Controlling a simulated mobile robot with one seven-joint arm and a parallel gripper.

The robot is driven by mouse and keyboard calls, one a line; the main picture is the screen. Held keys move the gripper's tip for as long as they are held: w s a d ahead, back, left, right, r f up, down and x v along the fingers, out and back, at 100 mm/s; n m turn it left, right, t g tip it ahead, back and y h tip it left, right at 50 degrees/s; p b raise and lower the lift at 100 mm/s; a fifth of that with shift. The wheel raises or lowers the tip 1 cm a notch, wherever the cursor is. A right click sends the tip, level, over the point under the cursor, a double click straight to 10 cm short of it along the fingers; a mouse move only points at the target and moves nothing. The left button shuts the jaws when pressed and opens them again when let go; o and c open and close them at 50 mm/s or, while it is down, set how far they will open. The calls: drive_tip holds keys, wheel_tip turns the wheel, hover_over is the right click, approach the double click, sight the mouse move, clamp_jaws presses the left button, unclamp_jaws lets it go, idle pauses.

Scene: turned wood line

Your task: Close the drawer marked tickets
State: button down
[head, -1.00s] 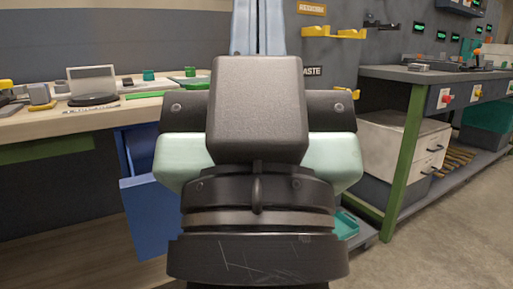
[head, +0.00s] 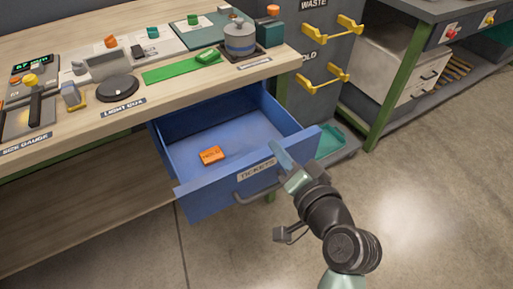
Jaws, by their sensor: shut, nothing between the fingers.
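The blue drawer marked tickets (head: 236,191) stands pulled well out from under the wooden bench in the head view. Its label and grey bar handle are on the front panel. An orange tag (head: 211,155) lies on the drawer floor; its lettering is too small to read surely. My gripper (head: 281,154) is shut and empty, its tip at the right part of the drawer front, near the top edge. It overlaps the panel in the picture; I cannot tell whether it touches. My wrist hides part of the front's right end.
The bench top (head: 203,97) holds a light box, a green strip (head: 172,71), a grey pot (head: 239,38) and gauges. A grey cabinet with yellow brackets (head: 325,74) and a teal tray (head: 330,140) stand right of the drawer. The concrete floor at right is clear.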

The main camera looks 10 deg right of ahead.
sight(257, 179)
drive_tip(key=s+f+m+g+y+p, duration=0.2)
drive_tip(key=s+f+m+p, duration=0.35)
drive_tip(key=s+f, duration=0.35)
drive_tip(key=shift+t, duration=0.3)
drive_tip(key=x, duration=0.3)
drive_tip(key=b+x, duration=0.1)
drive_tip(key=x, duration=0.1)
drive_tip(key=b+x, duration=0.1)
drive_tip(key=x, duration=0.2)
drive_tip(key=shift+w+r, duration=0.25)
drive_tip(key=shift+w, duration=0.15)
drive_tip(key=shift+a, duration=0.1)
